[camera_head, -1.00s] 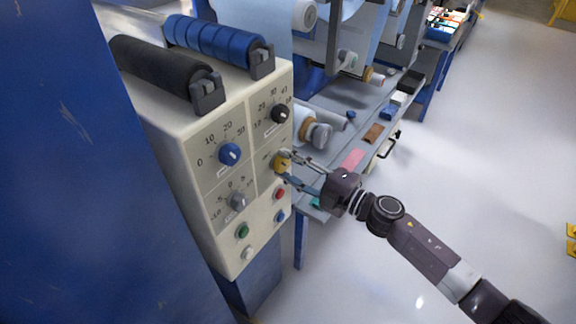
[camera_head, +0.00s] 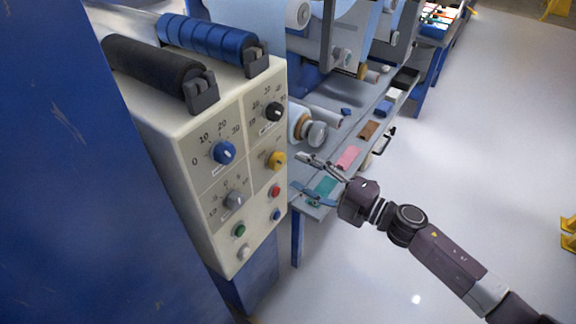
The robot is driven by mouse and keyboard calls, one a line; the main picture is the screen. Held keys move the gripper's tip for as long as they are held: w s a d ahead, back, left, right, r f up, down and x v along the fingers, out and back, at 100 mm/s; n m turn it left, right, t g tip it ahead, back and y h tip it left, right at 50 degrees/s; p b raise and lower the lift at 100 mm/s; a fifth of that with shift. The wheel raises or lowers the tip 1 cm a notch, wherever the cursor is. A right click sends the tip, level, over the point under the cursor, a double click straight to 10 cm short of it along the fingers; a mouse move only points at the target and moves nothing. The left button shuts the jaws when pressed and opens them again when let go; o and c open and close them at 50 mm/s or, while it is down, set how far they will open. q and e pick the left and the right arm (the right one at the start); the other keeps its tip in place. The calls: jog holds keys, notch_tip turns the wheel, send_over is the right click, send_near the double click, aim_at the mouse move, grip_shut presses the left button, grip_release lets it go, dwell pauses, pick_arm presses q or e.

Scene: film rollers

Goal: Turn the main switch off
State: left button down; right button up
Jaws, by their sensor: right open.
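A cream control panel (camera_head: 190,160) stands at the left and carries several knobs and buttons. A yellow rotary knob (camera_head: 277,160) sits on its right side, below a black knob (camera_head: 274,112) and above a red button (camera_head: 274,191). I take the yellow knob to be the main switch; its label is too small to read. My right gripper (camera_head: 299,172) is open and empty, just right of the yellow knob and apart from it, its fingers pointing left at the panel. My left gripper is out of view.
A blue knob (camera_head: 223,153), a grey knob (camera_head: 234,200) and a green button (camera_head: 239,230) are on the panel's left half. Black (camera_head: 155,68) and blue (camera_head: 207,37) rollers lie on top. A grey shelf with small coloured pieces is behind the gripper. Open floor lies right.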

jog(key=v, duration=0.6)
dwell(0.3)
